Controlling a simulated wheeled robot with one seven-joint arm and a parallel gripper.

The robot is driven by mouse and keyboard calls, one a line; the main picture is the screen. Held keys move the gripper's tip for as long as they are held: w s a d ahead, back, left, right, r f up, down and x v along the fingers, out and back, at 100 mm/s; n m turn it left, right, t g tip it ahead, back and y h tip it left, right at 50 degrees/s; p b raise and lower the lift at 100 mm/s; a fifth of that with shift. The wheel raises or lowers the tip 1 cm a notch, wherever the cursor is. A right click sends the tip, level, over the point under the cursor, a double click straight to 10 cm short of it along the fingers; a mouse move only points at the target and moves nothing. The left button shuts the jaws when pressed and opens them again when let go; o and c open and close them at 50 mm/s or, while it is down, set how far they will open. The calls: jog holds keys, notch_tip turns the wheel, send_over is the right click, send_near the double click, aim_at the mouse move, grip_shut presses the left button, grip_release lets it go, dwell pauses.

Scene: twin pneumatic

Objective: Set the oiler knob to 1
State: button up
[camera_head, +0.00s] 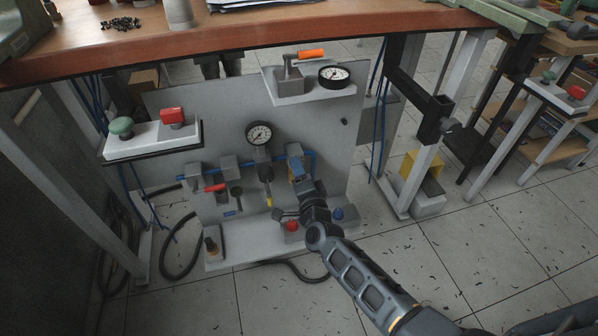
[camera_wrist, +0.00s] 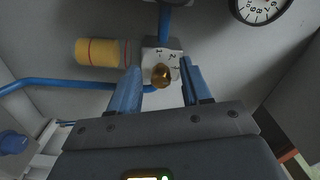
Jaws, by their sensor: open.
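In the wrist view the brass-coloured knob (camera_wrist: 162,75) sits on a pale plate (camera_wrist: 150,58) with small dark number marks; I cannot tell which mark it points to. A yellow cylinder (camera_wrist: 98,52) adjoins the plate on the left. My gripper (camera_head: 297,168) is open in front of the grey panel. In the wrist view its two blue fingers (camera_wrist: 160,66) stand on either side of the knob, with a visible gap on both sides. I cannot tell how far the fingertips reach past it. In the head view my gripper hides the knob.
Blue pipes (camera_wrist: 45,84) run beside the plate. A gauge (camera_wrist: 262,8) is at the wrist view's upper right. On the panel (camera_head: 335,150) are another gauge (camera_head: 259,134) and a red lever (camera_head: 215,188). The wooden tabletop (camera_head: 240,37) overhangs the panel.

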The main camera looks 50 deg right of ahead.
jog(key=p+v, duration=0.1)
jog(key=v, duration=0.6)
jog(key=shift+s+a, duration=0.25)
jog(key=shift+s, duration=0.05)
jog(key=s+a+r+n+y, duration=0.3)
jog(key=s+a+r+n, duration=0.15)
jog(key=s, duration=0.35)
jog(key=s+a+r+n+t+y, duration=0.1)
jog(key=s+a+r+n+y, duration=0.1)
jog(key=s+a+r+n, duration=0.35)
jog(key=s+a+r+n+y, duration=0.25)
jog(key=s+a+n, duration=0.35)
jog(key=s, duration=0.5)
jog(key=s+a+r+n+g+y, duration=0.1)
jog(key=s+a+r+n+y, duration=0.15)
jog(key=s+r+n, duration=0.55)
notch_tip(320, 180, up, 16)
jog(key=w+m+p, duration=0.1)
jog(key=m+p, duration=0.1)
jog(key=p, duration=1.3)
jog(key=shift+w+r+p, duration=0.15)
jog(key=shift+w+p, duration=0.25)
jog(key=shift+d, duration=0.15)
